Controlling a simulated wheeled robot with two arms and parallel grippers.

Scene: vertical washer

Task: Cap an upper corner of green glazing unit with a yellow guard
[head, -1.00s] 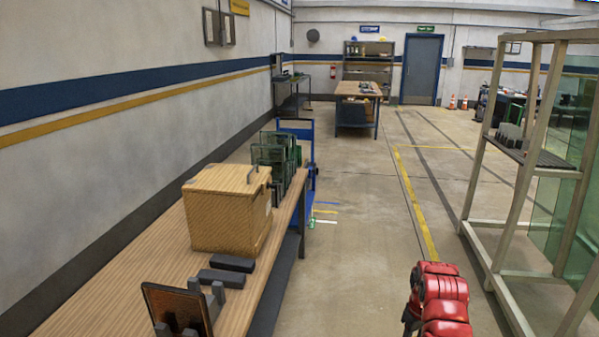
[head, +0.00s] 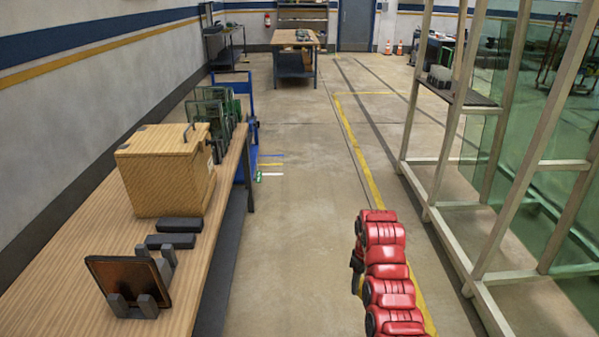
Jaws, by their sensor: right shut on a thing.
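My right arm (head: 384,265), red and jointed, rises from the bottom edge right of centre. Only a small dark part at its left side, seemingly my right gripper (head: 356,262), shows. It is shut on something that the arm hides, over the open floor. No yellow guard is visible. Green-tinted glass units (head: 212,108) stand upright beyond the wooden box, near the bench's far end. Large greenish panes (head: 545,215) stand in the tall frame at the right. I cannot tell which is the glazing unit of the task. My left gripper is not in view.
A wooden bench (head: 75,262) at the left carries a lidded box (head: 165,172), dark blocks (head: 180,224) and a dark panel on a stand (head: 128,280). A blue trolley (head: 248,120) stands past it. The pale frame (head: 440,150) bounds the right. The middle aisle is clear.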

